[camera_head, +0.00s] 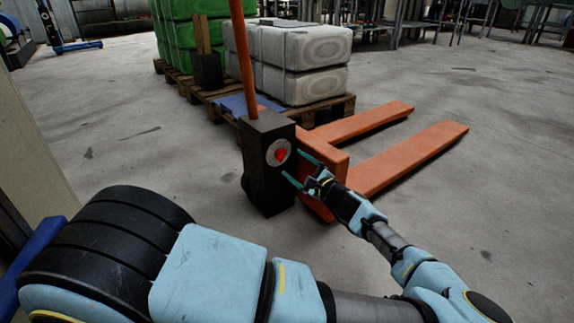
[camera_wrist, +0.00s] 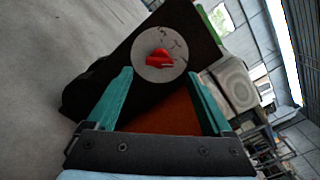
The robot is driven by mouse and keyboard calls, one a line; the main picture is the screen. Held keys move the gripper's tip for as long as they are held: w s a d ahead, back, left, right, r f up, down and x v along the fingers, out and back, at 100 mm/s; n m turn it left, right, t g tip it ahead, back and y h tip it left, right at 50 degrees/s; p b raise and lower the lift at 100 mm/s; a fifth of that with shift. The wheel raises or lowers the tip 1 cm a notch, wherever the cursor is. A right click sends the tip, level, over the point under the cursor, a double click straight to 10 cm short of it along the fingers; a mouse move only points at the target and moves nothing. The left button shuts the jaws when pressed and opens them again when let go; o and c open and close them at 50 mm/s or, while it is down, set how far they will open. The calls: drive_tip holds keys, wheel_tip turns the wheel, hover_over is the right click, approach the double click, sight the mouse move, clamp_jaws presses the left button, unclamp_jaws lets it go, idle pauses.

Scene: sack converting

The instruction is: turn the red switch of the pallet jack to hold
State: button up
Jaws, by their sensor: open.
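The red switch (camera_head: 281,154) sits on a round grey plate on the dark box of the pallet jack. It also shows in the wrist view (camera_wrist: 159,58), just beyond and between my fingertips. The pallet jack (camera_head: 415,155) has orange forks on the floor and an upright orange handle. My gripper (camera_head: 292,168) is open with two teal fingers pointing at the dark box, a little right of and below the switch. In the wrist view my gripper (camera_wrist: 160,85) holds nothing, and its fingers appear apart from the switch.
White sacks (camera_head: 300,60) and green sacks (camera_head: 180,40) are stacked on a wooden pallet (camera_head: 340,104) behind the jack. A blue sheet (camera_head: 240,104) lies at the pallet's near side. The concrete floor right of the forks is clear.

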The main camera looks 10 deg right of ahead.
sight(284, 156)
drive_tip(key=shift+b+x, duration=0.7)
drive_tip(key=shift+x, duration=1.65)
clamp_jaws()
drive_tip(key=shift+n, duration=0.3)
drive_tip(key=n+p, duration=0.1)
drive_tip(key=n, duration=0.2)
drive_tip(key=shift+n, duration=2.7)
